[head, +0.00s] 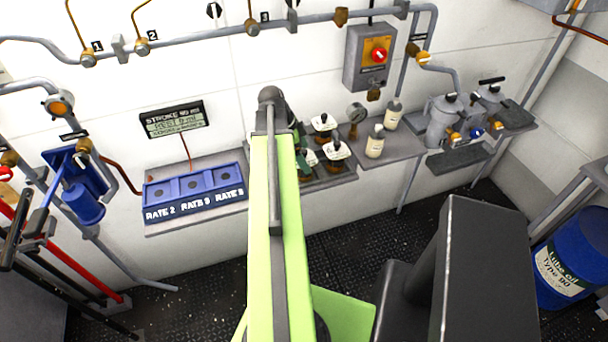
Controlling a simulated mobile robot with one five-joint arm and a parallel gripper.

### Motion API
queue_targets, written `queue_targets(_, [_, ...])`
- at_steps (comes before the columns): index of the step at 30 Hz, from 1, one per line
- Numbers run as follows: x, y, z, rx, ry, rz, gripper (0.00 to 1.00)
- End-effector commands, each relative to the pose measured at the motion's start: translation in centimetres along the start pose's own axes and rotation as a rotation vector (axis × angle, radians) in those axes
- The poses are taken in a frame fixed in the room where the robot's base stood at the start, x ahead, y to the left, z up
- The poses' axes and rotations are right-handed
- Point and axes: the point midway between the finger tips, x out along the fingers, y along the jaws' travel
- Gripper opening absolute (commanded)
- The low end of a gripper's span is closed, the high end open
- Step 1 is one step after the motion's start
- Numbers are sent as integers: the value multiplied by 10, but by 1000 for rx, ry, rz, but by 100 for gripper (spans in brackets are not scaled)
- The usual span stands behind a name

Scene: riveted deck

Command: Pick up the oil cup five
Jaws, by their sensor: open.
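Several small oil cups with white tops and dark knobs stand in a dark tray (335,180) on the wall shelf. One cup (323,122) is at the back, another cup (337,150) is nearer the front right, and a third cup (309,158) is partly hidden on the left. I cannot read numbers on them, so I cannot tell which is cup five. My green arm reaches over the left part of the tray. My gripper (298,143) shows only in part beside the arm, at the tray's left side, with its jaws open. Its fingertips are unclear.
A blue three-well holder (195,207) marked RATE stands left of my arm. A red-button box (372,58) and pipes line the wall. A blue oil drum (575,265) stands at right.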

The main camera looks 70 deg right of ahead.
Motion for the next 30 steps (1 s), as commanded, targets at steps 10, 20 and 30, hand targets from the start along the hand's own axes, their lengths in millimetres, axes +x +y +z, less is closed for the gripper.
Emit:
queue_targets(10, [0,0,0,0,0,-1,82])
queue_targets(20, [0,0,0,-1,0,-1,38])
queue_targets(30, [0,0,0,-1,0,-1,9])
